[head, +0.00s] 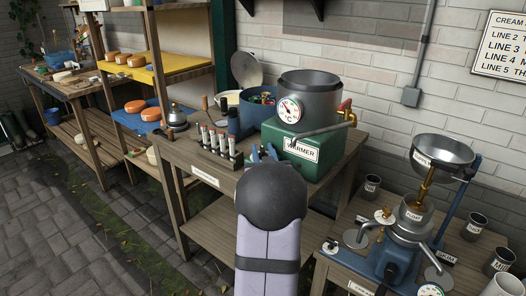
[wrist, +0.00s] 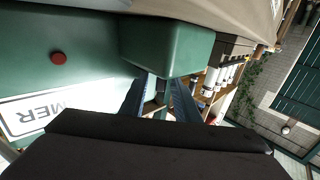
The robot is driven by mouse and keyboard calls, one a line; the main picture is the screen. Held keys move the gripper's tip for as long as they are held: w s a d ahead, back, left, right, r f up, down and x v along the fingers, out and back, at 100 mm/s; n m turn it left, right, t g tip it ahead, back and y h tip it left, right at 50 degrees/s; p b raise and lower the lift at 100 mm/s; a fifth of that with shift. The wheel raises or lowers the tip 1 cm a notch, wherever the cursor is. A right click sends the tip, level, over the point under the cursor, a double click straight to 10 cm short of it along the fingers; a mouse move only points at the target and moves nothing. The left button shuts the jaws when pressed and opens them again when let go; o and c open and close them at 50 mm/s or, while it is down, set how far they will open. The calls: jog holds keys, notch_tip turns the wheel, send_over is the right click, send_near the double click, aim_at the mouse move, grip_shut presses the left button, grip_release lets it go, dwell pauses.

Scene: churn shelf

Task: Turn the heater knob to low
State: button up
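The heater is a green box labelled WARMER (head: 288,140) on the wooden table. It also fills the left of the wrist view (wrist: 90,80), with its label cut off to MER. My gripper (head: 264,152) is at the box's front left, its two blue fingers apart. In the wrist view the fingers (wrist: 164,88) reach to a green block (wrist: 168,48) protruding from the box. I cannot make out the heater knob or its setting; my gripper may hide it. I cannot tell whether the fingers touch anything.
A grey pot (head: 309,98) with a dial stands on the heater. A rack of vials (head: 218,142) stands close left of my gripper. A blue tub (head: 257,106) is behind. A lower table with a separator (head: 405,235) stands at the right.

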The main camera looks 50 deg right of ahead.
grip_shut()
jog(key=shift+w+a+f+m+g+h+b, duration=0.1)
jog(key=shift+f+m+g+h+b, duration=0.05)
jog(key=shift+m+g+h+b, duration=0.55)
jog(key=shift+w+a+m+g+h+b, duration=0.1)
jog(key=shift+m+g+h+b, duration=0.5)
jog(key=shift+g, duration=0.3)
jog(key=m+g, duration=0.1)
jog(key=m+g+h+p, duration=0.1)
jog(key=g, duration=0.1)
jog(key=m+g+p, duration=0.1)
jog(key=shift+w+r+h, duration=0.1)
jog(key=shift+r+h, duration=0.15)
jog(key=shift+h, duration=0.15)
jog(key=m+g+p, duration=0.3)
jog(key=g, duration=0.2)
jog(key=shift+h+p, duration=0.4)
jog(key=shift+f+g, duration=0.1)
jog(key=shift+g, duration=0.2)
grip_release()
